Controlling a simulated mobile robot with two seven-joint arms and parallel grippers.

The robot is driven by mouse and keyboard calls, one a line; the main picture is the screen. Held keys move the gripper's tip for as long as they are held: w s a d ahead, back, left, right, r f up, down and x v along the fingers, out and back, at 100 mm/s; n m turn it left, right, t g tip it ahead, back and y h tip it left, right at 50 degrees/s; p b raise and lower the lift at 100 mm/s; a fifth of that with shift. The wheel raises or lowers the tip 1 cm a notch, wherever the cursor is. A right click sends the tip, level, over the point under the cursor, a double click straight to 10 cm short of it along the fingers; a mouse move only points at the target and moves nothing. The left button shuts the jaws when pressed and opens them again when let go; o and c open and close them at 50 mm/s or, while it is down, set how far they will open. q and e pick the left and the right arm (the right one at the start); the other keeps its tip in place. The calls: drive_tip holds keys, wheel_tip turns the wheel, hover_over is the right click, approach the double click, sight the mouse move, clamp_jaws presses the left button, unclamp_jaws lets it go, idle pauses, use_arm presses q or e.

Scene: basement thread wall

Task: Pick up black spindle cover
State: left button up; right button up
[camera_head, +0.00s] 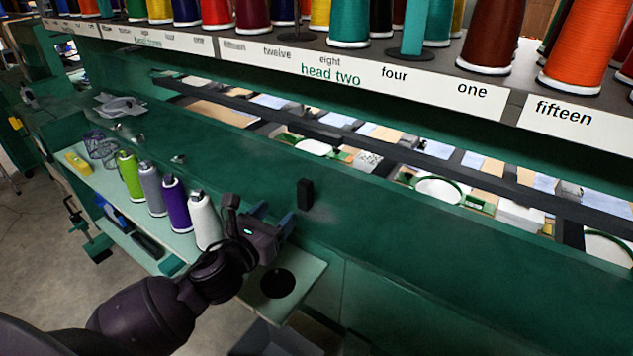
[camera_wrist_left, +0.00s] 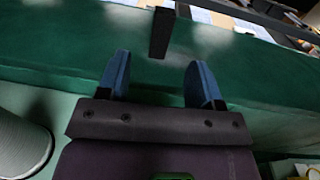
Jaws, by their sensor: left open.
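A small upright black block, which looks like the black spindle cover (camera_head: 305,193), stands out from the green machine beam just beyond my left gripper. It also shows in the left wrist view (camera_wrist_left: 161,33), top centre, ahead of the gap between the fingertips. My left gripper (camera_head: 273,215) is open, with its blue fingertips apart and nothing between them; the wrist view shows this gap clearly (camera_wrist_left: 158,75). The fingertips are short of the block and do not appear to touch it. My right gripper is out of view.
A pale green shelf (camera_head: 312,268) with a round black spot (camera_head: 277,283) lies below my gripper. A white thread cone (camera_head: 205,222) stands close left, beside purple (camera_head: 177,205), grey (camera_head: 151,190) and lime cones (camera_head: 130,176). The long green beam (camera_head: 420,260) runs along the right.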

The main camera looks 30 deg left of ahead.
sight(301, 192)
use_arm(q)
drive_tip(key=w, duration=0.5)
drive_tip(key=shift+w+d, duration=0.15)
drive_tip(key=shift+d, duration=0.05)
drive_tip(key=shift+w+d, duration=0.1)
drive_tip(key=shift+w, duration=0.3)
drive_tip(key=w, duration=0.4)
drive_tip(key=shift+w+d+f+p, duration=0.1)
drive_tip(key=shift+w+d+p, duration=0.25)
drive_tip(key=shift+c, duration=1)
drive_tip(key=c, duration=0.5)
drive_tip(key=shift+c, duration=1.4)
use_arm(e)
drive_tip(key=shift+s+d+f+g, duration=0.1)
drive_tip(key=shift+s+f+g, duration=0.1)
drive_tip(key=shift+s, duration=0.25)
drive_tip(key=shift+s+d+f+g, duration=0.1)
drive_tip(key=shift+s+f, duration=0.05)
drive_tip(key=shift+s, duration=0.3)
